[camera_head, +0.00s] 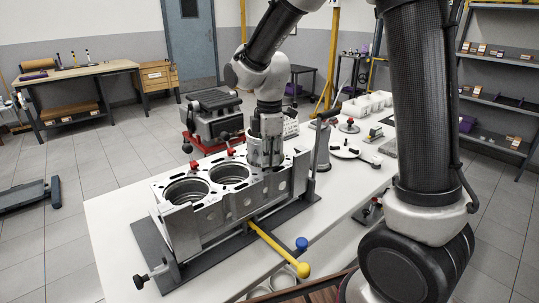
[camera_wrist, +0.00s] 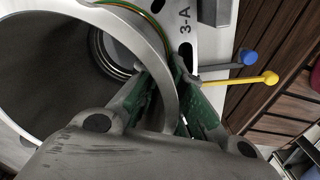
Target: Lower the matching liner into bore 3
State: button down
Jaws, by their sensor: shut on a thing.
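The grey engine block (camera_head: 210,217) stands on a dark base plate on the white table. Two open bores (camera_head: 187,190) show in its deck, at the left and in the middle. My gripper (camera_head: 266,130) points down over the right end of the deck. It is shut on the wall of a grey cylindrical liner (camera_head: 265,154), which stands upright at the third bore. In the wrist view the green-padded fingers (camera_wrist: 178,105) pinch the curved wall, one on each side. The deck beside it reads "3-A". The bore's edge is mostly hidden, so the liner's depth is unclear.
A yellow-knobbed bar (camera_head: 275,250) and a blue knob (camera_head: 301,243) stick out at the block's front. A dark upright post (camera_head: 312,170) stands close to its right end. Red-topped parts and white cylinders stand farther back on the table.

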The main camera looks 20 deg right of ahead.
jog(key=shift+f, duration=0.15)
jog(key=c, duration=1.5)
grip_release()
notch_tip(320, 180, up, 12)
